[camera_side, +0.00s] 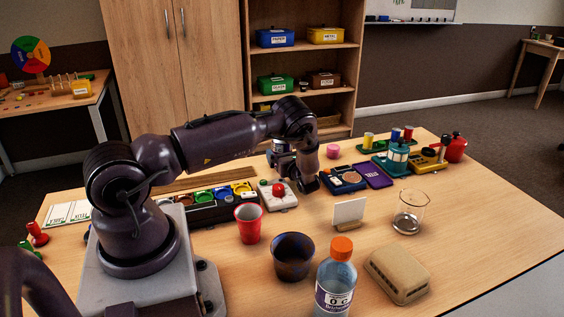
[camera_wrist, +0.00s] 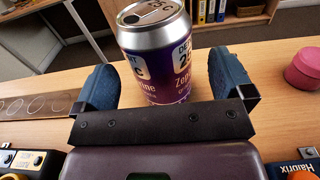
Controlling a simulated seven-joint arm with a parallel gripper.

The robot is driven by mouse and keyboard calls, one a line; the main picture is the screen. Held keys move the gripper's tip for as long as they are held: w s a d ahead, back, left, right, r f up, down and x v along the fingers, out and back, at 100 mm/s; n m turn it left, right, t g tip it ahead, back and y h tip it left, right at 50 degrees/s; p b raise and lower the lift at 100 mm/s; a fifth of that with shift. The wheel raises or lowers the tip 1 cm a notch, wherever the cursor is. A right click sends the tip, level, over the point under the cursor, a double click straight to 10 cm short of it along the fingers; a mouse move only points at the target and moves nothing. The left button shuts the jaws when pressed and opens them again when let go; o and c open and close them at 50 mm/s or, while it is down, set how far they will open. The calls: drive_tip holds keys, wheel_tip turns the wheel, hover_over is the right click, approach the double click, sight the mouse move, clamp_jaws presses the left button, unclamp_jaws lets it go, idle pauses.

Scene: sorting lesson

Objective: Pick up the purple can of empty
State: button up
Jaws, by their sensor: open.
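The purple can (camera_wrist: 158,62), with a silver rim and white lettering, stands upright in the wrist view. My gripper (camera_wrist: 164,86) is open, with one blue fingertip to the left of the can and one to the right. A gap shows between each fingertip and the can, and the can's lower part is hidden behind the gripper's dark front bar. In the side view my gripper (camera_side: 283,160) is low over the far part of the table, and my arm largely hides the can there.
A device with a red button (camera_side: 278,194) sits in front of my gripper. A blue-and-purple case (camera_side: 348,179) lies to its right, and a pink round piece (camera_side: 333,151) lies behind that case. A red cup (camera_side: 248,224), dark bowl (camera_side: 293,257), bottle (camera_side: 336,279) and glass beaker (camera_side: 410,212) stand nearer.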

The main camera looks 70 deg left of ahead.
drive_tip(key=shift+a, duration=1.6)
drive_tip(key=c, duration=1)
